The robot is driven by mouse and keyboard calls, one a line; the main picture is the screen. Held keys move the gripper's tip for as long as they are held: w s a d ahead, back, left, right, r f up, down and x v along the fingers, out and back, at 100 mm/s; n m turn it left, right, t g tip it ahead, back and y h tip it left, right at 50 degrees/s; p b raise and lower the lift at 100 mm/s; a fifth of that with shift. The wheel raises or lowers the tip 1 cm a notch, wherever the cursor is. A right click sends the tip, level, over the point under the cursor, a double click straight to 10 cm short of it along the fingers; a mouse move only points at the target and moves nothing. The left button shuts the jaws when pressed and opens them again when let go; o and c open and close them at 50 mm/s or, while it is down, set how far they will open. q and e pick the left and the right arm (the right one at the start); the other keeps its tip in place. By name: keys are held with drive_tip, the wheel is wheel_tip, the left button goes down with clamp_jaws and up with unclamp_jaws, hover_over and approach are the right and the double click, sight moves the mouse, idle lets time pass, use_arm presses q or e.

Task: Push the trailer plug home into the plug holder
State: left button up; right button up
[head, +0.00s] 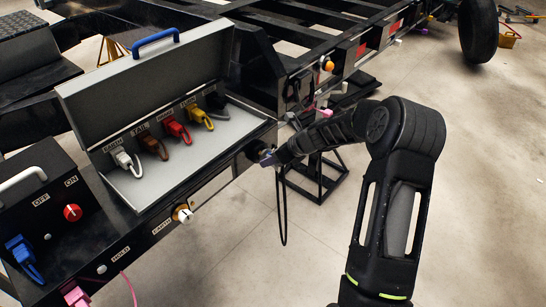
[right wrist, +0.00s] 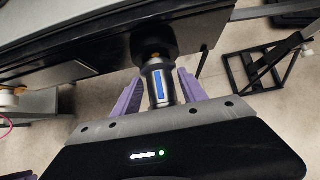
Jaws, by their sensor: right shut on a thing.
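The trailer plug (right wrist: 158,88), a silver and black cylinder with a blue stripe, sits between the purple fingers of my right gripper (right wrist: 156,90) in the right wrist view. My right gripper is shut on it. The plug's far end meets the dark round plug holder (right wrist: 154,44) under the trailer's edge, and I cannot tell how deep it sits. In the head view my right gripper (head: 268,158) is at the front edge of the trailer frame, and the holder (head: 254,150) shows just left of the fingers; the plug is mostly hidden. My left gripper is not in view.
An open box (head: 190,140) with several coloured connectors stands left of the gripper. A dark cable loop (head: 282,215) hangs below my gripper. A black stand (head: 318,178) is behind.

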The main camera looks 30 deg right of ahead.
drive_tip(key=shift+w+a+p, duration=0.2)
drive_tip(key=shift+w+p, duration=0.3)
drive_tip(key=shift+w, duration=0.1)
idle(0.7)
drive_tip(key=o, duration=1.5)
drive_tip(key=shift+r, duration=0.1)
drive_tip(key=v, duration=0.7)
drive_tip(key=shift+s+d+r+p, duration=0.1)
drive_tip(key=shift+s+r+p, duration=0.1)
drive_tip(key=shift+s+p, duration=0.1)
